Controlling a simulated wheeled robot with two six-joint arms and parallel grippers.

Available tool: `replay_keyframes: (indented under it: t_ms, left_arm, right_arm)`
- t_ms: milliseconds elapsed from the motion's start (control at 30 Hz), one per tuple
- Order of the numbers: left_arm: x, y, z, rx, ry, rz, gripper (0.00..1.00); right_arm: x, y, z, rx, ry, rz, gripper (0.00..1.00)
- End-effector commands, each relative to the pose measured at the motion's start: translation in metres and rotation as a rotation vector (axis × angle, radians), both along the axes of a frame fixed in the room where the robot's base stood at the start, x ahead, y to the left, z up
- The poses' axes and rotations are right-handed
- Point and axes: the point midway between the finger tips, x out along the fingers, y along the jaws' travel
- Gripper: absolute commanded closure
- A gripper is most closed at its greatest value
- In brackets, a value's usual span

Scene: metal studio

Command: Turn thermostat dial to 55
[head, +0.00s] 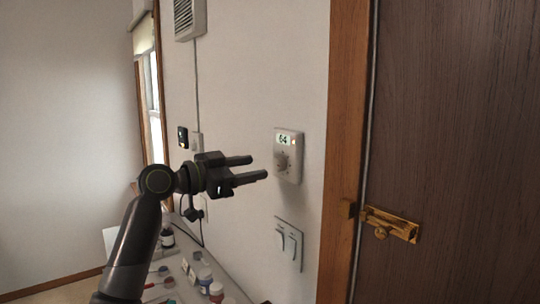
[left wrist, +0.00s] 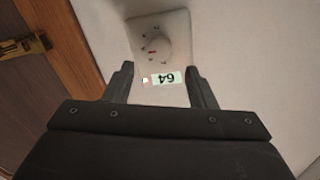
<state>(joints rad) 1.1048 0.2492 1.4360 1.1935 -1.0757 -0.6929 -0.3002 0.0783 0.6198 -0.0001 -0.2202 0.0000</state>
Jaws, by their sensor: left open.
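The thermostat (head: 289,156) is a pale box on the wall beside the door frame. Its display (head: 283,140) reads 64. The round dial (head: 283,161) sits below the display. In the left wrist view the thermostat (left wrist: 177,22) appears upside down, with the dial (left wrist: 153,47) showing a small red mark and the display (left wrist: 167,79) nearer my fingers. My left gripper (head: 260,168) is open and empty, its fingers pointing at the thermostat from the left. In the head view its tips look a little short of the dial. My right gripper is not in view.
A brown door with a brass latch (head: 390,224) is at the right. A table with several jars and brushes (head: 205,280) stands below my left arm. A wall vent (head: 189,18) is above.

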Motion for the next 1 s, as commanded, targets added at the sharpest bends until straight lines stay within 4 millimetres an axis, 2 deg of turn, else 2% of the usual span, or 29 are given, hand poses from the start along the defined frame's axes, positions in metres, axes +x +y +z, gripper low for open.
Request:
replay_keyframes:
  t_ms: [33, 100, 300, 733, 1000]
  left_arm:
    - [0.006, -0.011, 0.005, -0.003, 0.004, -0.004, 0.49]
    - [0.013, -0.022, 0.004, -0.002, 0.003, -0.003, 0.49]
    - [0.027, -0.042, 0.002, -0.002, 0.001, -0.001, 0.49]
    - [0.032, -0.050, 0.000, 0.000, -0.001, 0.001, 0.49]
    - [0.031, -0.049, 0.000, 0.000, 0.000, 0.000, 0.83]
  right_arm:
    - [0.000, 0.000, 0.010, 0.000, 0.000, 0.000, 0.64]
    - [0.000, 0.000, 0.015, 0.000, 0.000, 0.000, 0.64]
    - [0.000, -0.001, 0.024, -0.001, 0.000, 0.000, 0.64]
    - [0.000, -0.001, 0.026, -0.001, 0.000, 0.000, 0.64]
    - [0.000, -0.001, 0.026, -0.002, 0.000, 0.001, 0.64]
